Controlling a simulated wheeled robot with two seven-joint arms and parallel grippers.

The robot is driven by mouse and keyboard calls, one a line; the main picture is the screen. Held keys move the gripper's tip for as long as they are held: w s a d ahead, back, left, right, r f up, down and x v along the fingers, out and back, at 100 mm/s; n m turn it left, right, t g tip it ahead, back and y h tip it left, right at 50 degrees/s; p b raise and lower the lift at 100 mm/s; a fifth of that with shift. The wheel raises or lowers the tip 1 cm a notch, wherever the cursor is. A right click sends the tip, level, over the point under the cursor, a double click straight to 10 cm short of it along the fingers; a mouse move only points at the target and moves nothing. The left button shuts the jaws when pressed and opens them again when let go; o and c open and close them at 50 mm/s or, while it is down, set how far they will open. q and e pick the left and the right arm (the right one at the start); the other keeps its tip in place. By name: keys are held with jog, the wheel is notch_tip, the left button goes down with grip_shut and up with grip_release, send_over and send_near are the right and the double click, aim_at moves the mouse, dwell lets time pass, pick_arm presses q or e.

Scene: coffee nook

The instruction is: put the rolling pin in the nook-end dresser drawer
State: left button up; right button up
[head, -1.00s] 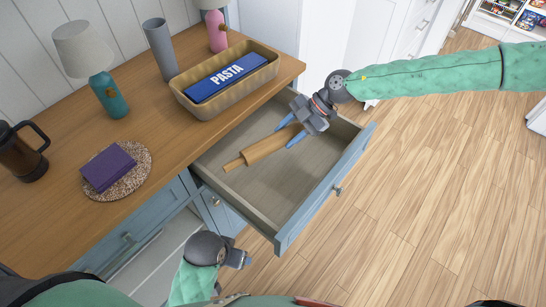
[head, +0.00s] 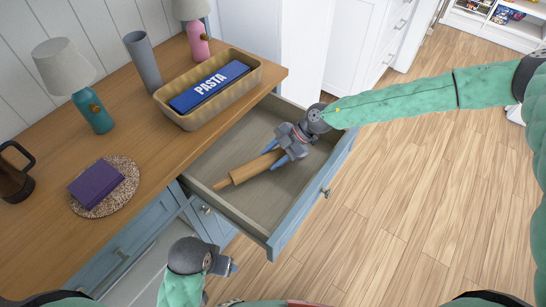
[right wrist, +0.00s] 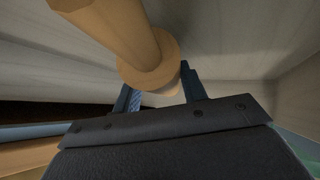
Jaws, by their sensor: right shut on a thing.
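The tan wooden rolling pin (head: 250,168) lies slanted inside the open drawer (head: 225,205) of the blue dresser. My right gripper (head: 281,150) is inside the drawer, shut on the pin's far end. The right wrist view shows the pin's thick body (right wrist: 118,32) and its handle between the blue fingers (right wrist: 160,88). Whether the pin touches the drawer floor is hard to tell. My left gripper (head: 226,266) is empty, low in front of the dresser, left of the drawer's front corner; its jaw gap is not clear.
On the wooden dresser top (head: 130,145) stand a basket (head: 250,88) with a blue pasta box (head: 208,86), a grey vase (head: 143,62), a teal lamp (head: 95,112), a pink lamp (head: 197,40) and a purple book (head: 96,183) on a round mat (head: 125,190). The wooden floor at right is clear.

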jog(key=shift+f, duration=0.55)
jog(key=o, duration=0.9)
pick_arm(q)
jog(key=shift+s+a+r, duration=0.1)
jog(key=shift+a+r, duration=0.05)
jog(key=shift+a, duration=0.05)
pick_arm(e)
jog(key=shift+o, duration=0.2)
pick_arm(q)
jog(key=shift+t+h, duration=0.4)
jog(key=shift+t, duration=0.1)
jog(key=d+f, duration=0.1)
jog(key=w+d+f+b, duration=0.1)
jog(key=d+f+b, duration=0.1)
jog(key=f, duration=0.1)
jog(key=shift+w+d, duration=0.1)
jog(key=shift+w, duration=0.15)
pick_arm(e)
jog(key=v, duration=1.2)
pick_arm(q)
jog(key=shift+d+r, duration=0.15)
